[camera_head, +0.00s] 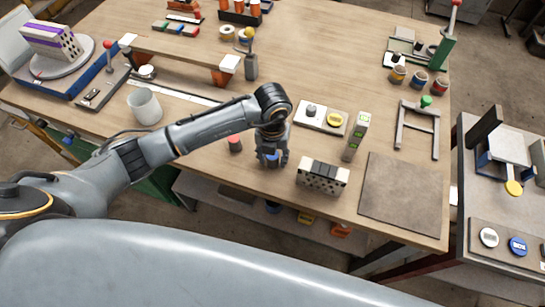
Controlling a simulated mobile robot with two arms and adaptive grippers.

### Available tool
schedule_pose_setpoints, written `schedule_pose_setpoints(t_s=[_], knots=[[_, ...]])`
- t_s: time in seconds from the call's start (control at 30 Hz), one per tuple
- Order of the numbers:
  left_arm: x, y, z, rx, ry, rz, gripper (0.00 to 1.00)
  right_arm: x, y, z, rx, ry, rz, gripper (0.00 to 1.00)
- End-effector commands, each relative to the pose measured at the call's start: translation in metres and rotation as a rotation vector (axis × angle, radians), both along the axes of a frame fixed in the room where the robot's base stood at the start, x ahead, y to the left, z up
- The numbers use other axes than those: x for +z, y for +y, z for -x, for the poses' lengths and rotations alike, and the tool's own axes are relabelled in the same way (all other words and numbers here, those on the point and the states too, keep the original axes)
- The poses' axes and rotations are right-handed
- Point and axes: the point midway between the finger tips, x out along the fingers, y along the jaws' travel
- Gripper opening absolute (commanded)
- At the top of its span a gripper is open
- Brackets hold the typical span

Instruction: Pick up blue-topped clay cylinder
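My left gripper (272,160) points down near the table's front edge, left of the hollow brick (322,177). A small blue-topped piece (273,158) shows between its fingers. The fingers stand on either side of it. They hide most of its body, and I cannot tell whether they touch it or whether it is lifted. A red-topped cylinder (235,143) stands just left of the gripper, apart from it. My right gripper is not in view.
On the wooden table (340,70), a white tray (321,118) and an upright level (355,136) stand right of the gripper. A brown mat (400,193) lies further right. A white cup (145,106) stands left, beyond my arm. Several banded jars (419,79) stand at the back right.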

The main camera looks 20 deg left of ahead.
Motion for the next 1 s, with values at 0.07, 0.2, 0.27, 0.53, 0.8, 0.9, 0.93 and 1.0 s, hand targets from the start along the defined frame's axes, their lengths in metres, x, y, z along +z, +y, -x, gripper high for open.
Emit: schedule_pose_setpoints(t_s=[0.07,0.2,0.27,0.53,0.8,0.9,0.93,1.0], knots=[[0.0,0.0,0.0,0.0,0.0,0.0,0.21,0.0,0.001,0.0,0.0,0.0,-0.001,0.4],[0.001,0.0,0.0,0.0,-0.001,0.0,0.0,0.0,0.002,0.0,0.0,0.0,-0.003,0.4],[0.001,0.0,0.0,0.0,-0.001,0.0,0.0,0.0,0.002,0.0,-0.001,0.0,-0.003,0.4],[0.004,0.0,-0.001,0.0,-0.003,0.002,0.0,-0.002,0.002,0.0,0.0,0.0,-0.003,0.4],[0.04,0.004,0.006,-0.001,-0.005,0.001,0.0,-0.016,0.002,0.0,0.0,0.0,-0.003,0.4],[0.06,0.011,0.023,-0.003,-0.006,0.0,0.0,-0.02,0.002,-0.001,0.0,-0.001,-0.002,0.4],[0.067,0.013,0.028,-0.002,-0.008,0.0,0.0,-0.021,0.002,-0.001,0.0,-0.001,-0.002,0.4],[0.084,0.018,0.041,-0.003,-0.007,0.0,0.0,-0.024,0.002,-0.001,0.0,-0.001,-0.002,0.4]])
